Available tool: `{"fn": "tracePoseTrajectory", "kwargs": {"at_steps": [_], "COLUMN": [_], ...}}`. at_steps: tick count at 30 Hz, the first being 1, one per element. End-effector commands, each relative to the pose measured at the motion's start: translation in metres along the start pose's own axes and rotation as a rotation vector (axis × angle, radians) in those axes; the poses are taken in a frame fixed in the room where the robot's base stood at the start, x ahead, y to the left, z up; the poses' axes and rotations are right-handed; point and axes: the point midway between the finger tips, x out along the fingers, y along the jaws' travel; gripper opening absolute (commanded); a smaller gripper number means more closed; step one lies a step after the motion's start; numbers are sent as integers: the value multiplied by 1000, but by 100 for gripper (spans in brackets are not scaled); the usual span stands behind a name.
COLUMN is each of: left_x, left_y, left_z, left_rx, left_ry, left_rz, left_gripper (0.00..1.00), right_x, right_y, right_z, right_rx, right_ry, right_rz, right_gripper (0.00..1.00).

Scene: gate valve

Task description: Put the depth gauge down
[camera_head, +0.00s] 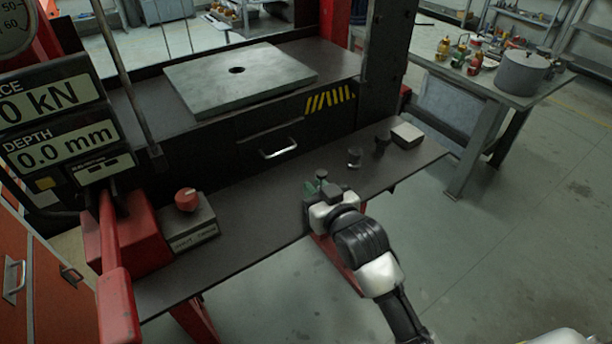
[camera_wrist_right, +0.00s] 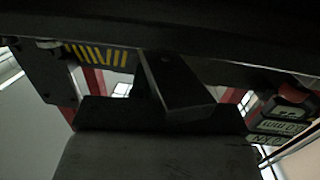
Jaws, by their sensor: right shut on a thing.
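My right gripper (camera_head: 320,190) is shut at the front edge of the dark press ledge (camera_head: 265,225). In the right wrist view a dark, flat-sided bar (camera_wrist_right: 175,82) stands in front of the gripper; it appears to be the held depth gauge, but its outline is dim. In the head view the held thing is mostly hidden by the gripper, with a small greenish part (camera_head: 312,185) showing at the fingers. I cannot tell whether it touches the ledge. My left gripper is not in view.
The ledge between is bare. A steel plate (camera_head: 240,78) lies behind. A display (camera_head: 60,145) reads 0.0 mm depth.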

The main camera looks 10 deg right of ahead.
Motion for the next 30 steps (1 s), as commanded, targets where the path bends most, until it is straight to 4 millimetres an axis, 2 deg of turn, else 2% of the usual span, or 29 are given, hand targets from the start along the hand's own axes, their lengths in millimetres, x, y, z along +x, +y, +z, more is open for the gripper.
{"fn": "tracePoseTrajectory", "kwargs": {"at_steps": [5, 11, 12, 15, 26, 27, 30], "left_x": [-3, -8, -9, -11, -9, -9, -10], "left_y": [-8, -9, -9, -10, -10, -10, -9], "left_z": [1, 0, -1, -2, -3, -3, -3], "left_rx": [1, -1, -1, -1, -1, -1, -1], "left_ry": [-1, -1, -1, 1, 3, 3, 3], "left_rz": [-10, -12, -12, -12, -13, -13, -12], "left_gripper": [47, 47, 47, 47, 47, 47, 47], "right_x": [15, 48, 51, 50, 50, 50, 50], "right_y": [0, 0, 0, 0, 0, 0, 0], "right_z": [-4, -9, -5, 6, 11, 12, 11], "right_rx": [0, 0, 0, 0, -1, -1, -1], "right_ry": [3, 3, -1, -2, 2, 1, 0], "right_rz": [0, -1, -1, -1, 0, 0, 0], "right_gripper": [0, 0, 0, 0, 0, 18, 34]}}
